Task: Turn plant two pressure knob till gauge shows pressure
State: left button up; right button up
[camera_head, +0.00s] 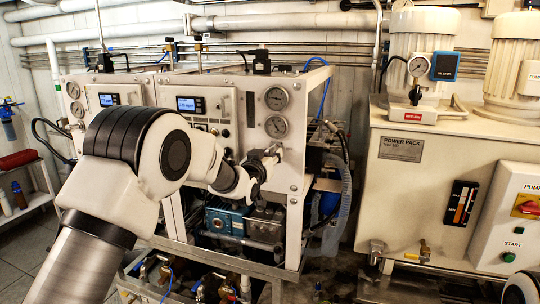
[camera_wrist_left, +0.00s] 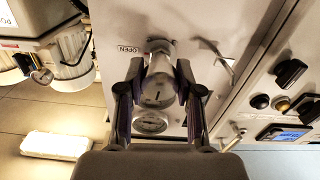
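The pressure knob is a metal cylinder on the white panel of the watermaker frame. In the head view my left gripper (camera_head: 262,161) reaches the panel just below two round gauges, the upper gauge (camera_head: 276,98) and the lower gauge (camera_head: 276,126). Their needles are too small to read surely. One gauge (camera_wrist_left: 151,123) shows partly behind the knob in the wrist view. My right gripper is not in view.
A second panel with a lit display (camera_head: 190,104) stands left of the gauges. A power pack cabinet (camera_head: 400,200) with motors stands to the right. Hoses (camera_head: 340,190) hang between it and the frame.

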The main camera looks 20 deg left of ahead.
pick_arm(q)
grip_shut()
jog(key=shift+m+b, duration=1)
jog(key=shift+m, duration=0.2)
jog(key=shift+m+b, duration=0.9)
jog(key=shift+m, duration=0.8)
jog(key=shift+r, duration=0.1)
jog(key=o, duration=1)
grip_release()
jog(key=shift+c, duration=0.2)
